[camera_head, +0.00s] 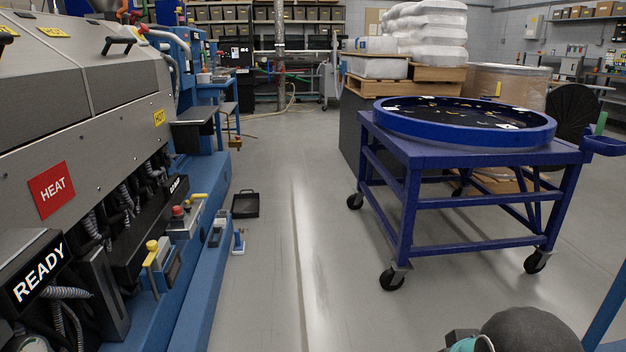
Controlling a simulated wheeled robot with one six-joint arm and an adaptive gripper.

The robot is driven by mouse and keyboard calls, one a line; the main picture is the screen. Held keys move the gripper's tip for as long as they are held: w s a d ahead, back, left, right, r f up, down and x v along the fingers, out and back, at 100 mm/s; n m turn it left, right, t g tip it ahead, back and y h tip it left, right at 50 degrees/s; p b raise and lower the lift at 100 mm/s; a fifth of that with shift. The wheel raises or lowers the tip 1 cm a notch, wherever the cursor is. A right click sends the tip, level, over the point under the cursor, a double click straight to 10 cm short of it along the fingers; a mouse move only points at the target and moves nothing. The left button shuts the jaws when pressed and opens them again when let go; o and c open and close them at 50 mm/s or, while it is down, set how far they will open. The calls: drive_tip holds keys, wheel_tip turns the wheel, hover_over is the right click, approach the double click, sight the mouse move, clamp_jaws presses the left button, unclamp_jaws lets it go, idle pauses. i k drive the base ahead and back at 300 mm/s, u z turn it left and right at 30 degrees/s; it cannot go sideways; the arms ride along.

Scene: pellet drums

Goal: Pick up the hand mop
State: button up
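A small blue-handled item with a pale base (239,242) stands on the floor beside the blue machine base; it may be the hand mop, but it is too small to be sure. A black tray or dustpan (245,204) lies on the floor just behind it. My gripper cannot be made out in this view. A dark rounded shape and a small grey-green part show at the bottom right edge and may belong to my arm.
A grey and blue machine (90,100) lines the left side. A blue wheeled cart (460,200) with a round blue tray (470,140) stands at right. Wrapped sacks (430,35) on pallets stand behind it. The grey floor (290,255) between is clear.

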sight(239, 246)
drive_tip(key=u, duration=0.05)
drive_tip(key=i, duration=1.85)
drive_tip(key=u, duration=0.8)
drive_tip(key=i, duration=1.95)
drive_tip(key=u, duration=0.65)
